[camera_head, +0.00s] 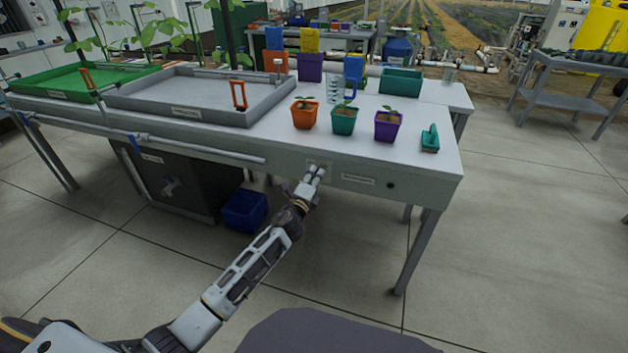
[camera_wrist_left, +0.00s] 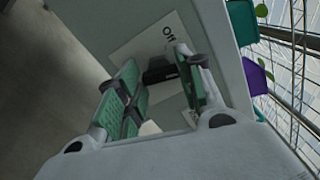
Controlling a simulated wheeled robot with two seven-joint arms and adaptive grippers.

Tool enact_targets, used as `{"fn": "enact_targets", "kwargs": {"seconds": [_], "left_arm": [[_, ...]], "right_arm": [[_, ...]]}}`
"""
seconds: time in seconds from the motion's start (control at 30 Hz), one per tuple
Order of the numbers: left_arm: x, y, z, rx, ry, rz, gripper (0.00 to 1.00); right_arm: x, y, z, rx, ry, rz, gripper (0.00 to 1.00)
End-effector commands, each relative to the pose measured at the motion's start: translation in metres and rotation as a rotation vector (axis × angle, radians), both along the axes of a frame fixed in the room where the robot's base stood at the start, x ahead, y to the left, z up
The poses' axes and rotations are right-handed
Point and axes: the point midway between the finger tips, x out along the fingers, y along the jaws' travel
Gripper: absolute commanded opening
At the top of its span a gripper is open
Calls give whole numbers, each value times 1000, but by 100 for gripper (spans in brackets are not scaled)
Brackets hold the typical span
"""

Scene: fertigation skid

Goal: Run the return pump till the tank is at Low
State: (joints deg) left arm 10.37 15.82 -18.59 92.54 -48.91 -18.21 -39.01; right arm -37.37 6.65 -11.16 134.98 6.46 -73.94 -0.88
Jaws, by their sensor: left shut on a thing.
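My left gripper (camera_head: 313,173) reaches up to the front face of the bench (camera_head: 420,180). In the left wrist view its green-padded fingers (camera_wrist_left: 158,85) are shut on a black switch knob (camera_wrist_left: 157,72), on a white plate (camera_wrist_left: 140,48) with the word "Off" beside the knob. In the head view the gripper hides most of this plate. A dark grey box (camera_head: 185,185) with a small label stands under the bench; it may be the tank, but no level can be read. My right gripper is not in view.
A grey tray (camera_head: 190,120) and a green tray (camera_head: 60,95) lie on the bench. Potted seedlings in orange (camera_head: 305,119), teal (camera_head: 343,124) and purple (camera_head: 387,128) pots stand near its front edge. A blue bin (camera_head: 244,211) sits below.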

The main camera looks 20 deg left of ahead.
Motion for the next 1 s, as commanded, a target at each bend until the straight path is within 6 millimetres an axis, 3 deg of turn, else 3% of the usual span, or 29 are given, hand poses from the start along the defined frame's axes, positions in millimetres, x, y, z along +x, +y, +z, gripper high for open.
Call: {"fn": "enact_targets", "kwargs": {"seconds": [0.47, 0.9, 1.0], "left_arm": [[0, 0, -2, -457, 18, 3, 13], [-1, 0, -2, -832, 31, 2, 13], [-1, 0, -3, -893, 34, 3, 13]], "right_arm": [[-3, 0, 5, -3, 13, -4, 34], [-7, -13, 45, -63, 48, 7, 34], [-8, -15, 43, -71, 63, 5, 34]]}}
